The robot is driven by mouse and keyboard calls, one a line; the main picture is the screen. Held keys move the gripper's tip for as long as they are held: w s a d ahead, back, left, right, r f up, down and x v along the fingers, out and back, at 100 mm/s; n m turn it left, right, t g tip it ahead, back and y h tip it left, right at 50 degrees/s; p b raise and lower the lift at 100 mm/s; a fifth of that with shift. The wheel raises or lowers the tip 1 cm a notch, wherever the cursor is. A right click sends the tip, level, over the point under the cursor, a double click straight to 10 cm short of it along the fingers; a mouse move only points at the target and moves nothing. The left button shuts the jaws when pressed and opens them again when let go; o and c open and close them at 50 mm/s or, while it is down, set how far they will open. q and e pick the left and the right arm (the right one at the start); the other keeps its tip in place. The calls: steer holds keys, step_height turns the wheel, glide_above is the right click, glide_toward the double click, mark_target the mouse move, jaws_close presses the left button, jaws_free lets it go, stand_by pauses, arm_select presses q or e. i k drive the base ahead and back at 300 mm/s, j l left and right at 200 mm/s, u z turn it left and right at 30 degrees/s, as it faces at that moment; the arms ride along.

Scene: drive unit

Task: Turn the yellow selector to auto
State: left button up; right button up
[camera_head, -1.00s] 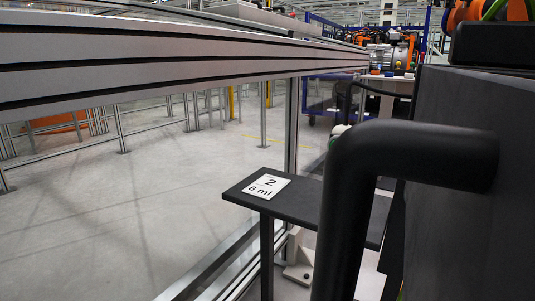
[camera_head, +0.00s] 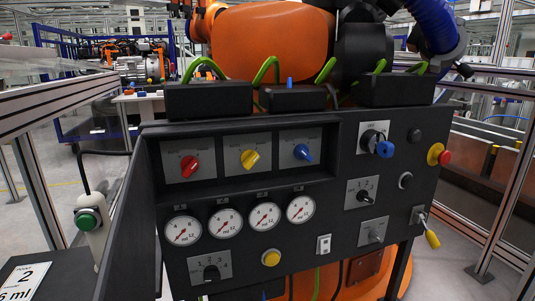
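The yellow selector (camera_head: 250,158) is a knob on a grey plate in the recessed upper row of the dark control panel (camera_head: 345,235). It sits between a red selector (camera_head: 190,166) on its left and a blue selector (camera_head: 303,152) on its right. The yellow knob is tilted, its upper end leaning right. The small lettering on its plate is too small to read. Neither of my grippers shows.
Below the row are several round gauges (camera_head: 182,229), a yellow button (camera_head: 271,257) and a black numbered dial (camera_head: 211,272). A red and yellow stop button (camera_head: 440,155) is at the right. A metal frame (camera_head: 50,105) borders the left.

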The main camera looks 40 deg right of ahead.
mark_target(249, 158)
steer(key=z, duration=1.05)
